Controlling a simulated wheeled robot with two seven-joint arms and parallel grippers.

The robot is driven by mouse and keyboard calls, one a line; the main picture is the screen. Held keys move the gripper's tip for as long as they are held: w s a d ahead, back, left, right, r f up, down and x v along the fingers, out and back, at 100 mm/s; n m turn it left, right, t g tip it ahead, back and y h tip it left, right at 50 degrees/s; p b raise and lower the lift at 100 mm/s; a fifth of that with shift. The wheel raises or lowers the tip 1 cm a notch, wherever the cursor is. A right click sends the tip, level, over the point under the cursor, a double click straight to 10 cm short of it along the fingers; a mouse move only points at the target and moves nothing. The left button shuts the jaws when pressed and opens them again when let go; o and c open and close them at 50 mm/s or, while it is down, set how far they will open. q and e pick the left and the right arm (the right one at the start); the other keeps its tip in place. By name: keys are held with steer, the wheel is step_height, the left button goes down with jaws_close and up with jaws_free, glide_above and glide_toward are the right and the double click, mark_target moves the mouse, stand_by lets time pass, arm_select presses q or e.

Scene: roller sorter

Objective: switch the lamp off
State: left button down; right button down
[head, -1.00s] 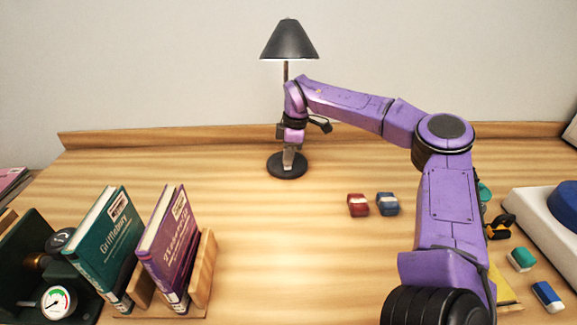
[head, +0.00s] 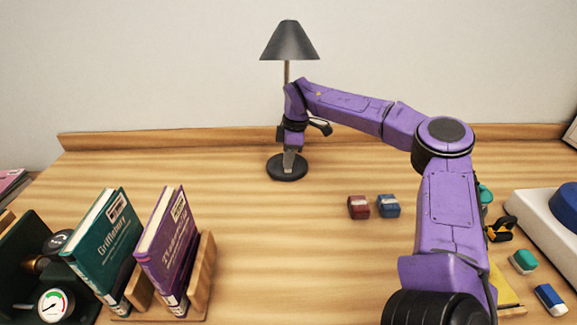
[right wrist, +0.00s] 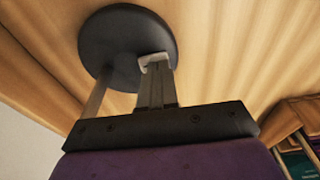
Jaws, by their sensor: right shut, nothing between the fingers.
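The desk lamp has a dark cone shade (head: 289,42), a thin pole (head: 286,73) and a round black base (head: 298,174) at the back of the desk. No glow shows under the shade, and the base and my gripper look unlit. My right gripper (head: 288,168) points down over the base, shut and empty. In the right wrist view, its closed fingertips (right wrist: 155,62) overlap the base (right wrist: 110,40), with the pole (right wrist: 93,102) beside them. The switch is hidden, and I cannot tell whether the tips touch it. My left gripper is out of view.
Two books (head: 107,245) stand in a wooden rack at front left, near a gauge (head: 55,304). A white box with a blue top (head: 566,205) is at right.

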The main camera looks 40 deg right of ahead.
steer(key=shift+r+p, duration=1.55)
steer(key=shift+r, duration=1.6)
steer(key=shift+f, duration=0.1)
